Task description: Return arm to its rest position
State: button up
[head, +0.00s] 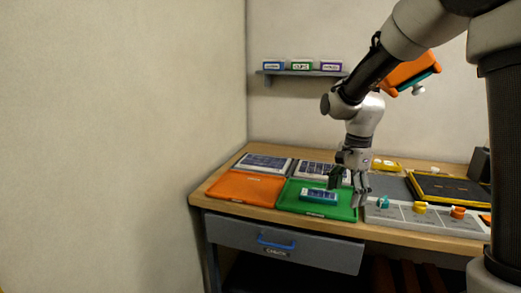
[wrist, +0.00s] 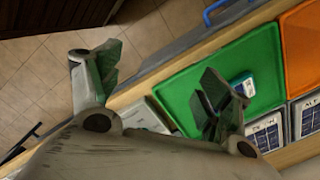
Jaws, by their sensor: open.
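My gripper (head: 348,190) is open and hangs pointing down above the right part of the green tray (head: 289,202) at the bench's front. Its fingers show apart in the wrist view (wrist: 152,85), with nothing between them. A teal block with a white label (head: 318,196) lies on the green tray, just left of my gripper. In the wrist view the block (wrist: 242,85) is partly hidden behind one finger. My arm reaches in from the upper right of the head view, bent down over the bench.
An orange tray (head: 247,187) lies left of the green one. A grey panel with coloured knobs (head: 405,214) is at right, near a yellow-edged black tray (head: 446,188). A wall shelf (head: 300,73) holds several labelled boxes. A drawer with a blue handle (head: 276,245) is below, shut.

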jog(key=s+d+r+n+t, duration=0.1)
jog(key=s+d+r+n, duration=0.2)
jog(key=s, duration=0.4)
jog(key=s+d+r+n+t, duration=0.2)
jog(key=s+d+r+n, duration=0.2)
jog(key=s, duration=0.4)
jog(key=s+d+r+n+t+h, duration=0.1)
jog(key=s+d+r+n, duration=0.3)
jog(key=s, duration=0.4)
jog(key=shift+d+r+n+t, duration=0.2)
jog(key=shift+d+n+t, duration=0.3)
jog(key=shift+n, duration=0.7)
jog(key=shift+s+d, duration=0.1)
